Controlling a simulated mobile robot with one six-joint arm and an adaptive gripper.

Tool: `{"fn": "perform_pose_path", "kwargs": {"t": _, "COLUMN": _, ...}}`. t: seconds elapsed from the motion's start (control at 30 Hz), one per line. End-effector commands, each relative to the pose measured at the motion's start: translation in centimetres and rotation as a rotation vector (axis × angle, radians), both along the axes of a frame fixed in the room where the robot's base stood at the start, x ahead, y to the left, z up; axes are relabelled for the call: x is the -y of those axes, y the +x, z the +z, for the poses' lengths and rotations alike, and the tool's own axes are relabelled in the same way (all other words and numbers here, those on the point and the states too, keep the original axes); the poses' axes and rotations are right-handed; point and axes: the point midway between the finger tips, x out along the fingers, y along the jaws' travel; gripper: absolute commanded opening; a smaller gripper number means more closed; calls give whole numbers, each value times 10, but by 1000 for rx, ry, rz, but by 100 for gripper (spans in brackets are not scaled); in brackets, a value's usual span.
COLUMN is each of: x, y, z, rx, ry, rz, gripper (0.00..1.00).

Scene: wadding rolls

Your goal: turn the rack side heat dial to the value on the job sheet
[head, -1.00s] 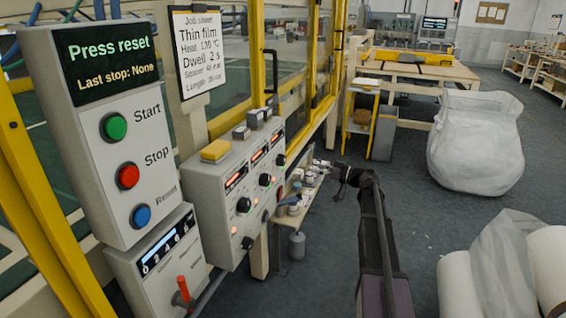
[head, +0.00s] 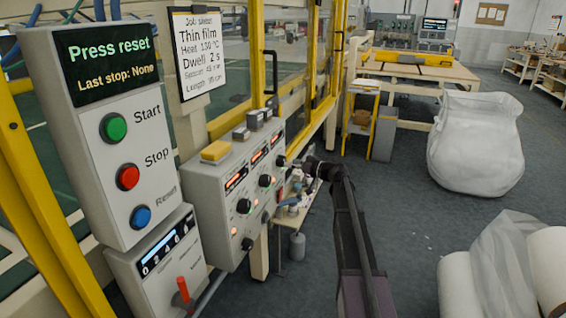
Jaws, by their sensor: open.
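The grey control box (head: 210,190) carries several black dials under lit orange displays. The nearest upper dial (head: 244,206), the middle one (head: 265,181) and the far one (head: 281,160) show; their labels are too small to read, so I cannot tell which is the rack side heat dial. The job sheet (head: 204,52) reads "Thin film", with a heat line that looks like 130 °C and a dwell of 2 s. My gripper (head: 291,187) is open, just right of the box's far end. Its fingers are small and partly lost against the clutter behind; I see no contact with a dial.
A panel (head: 150,165) with start, stop and reset buttons stands at the near left, above a box with a red lever (head: 183,290). Yellow guard frames line the left.

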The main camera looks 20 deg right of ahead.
Motion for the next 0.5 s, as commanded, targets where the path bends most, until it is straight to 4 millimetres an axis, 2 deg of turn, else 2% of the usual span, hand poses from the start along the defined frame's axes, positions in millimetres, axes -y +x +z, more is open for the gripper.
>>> {"fn": "perform_pose_path", "kwargs": {"t": 0.2, "x": -18, "y": 17, "z": 0, "rx": 0, "ry": 0, "rz": 1, "gripper": 100}}
{"fn": "perform_pose_path", "kwargs": {"t": 0.5, "x": -25, "y": 22, "z": 0, "rx": 0, "ry": 0, "rz": 0, "gripper": 100}}
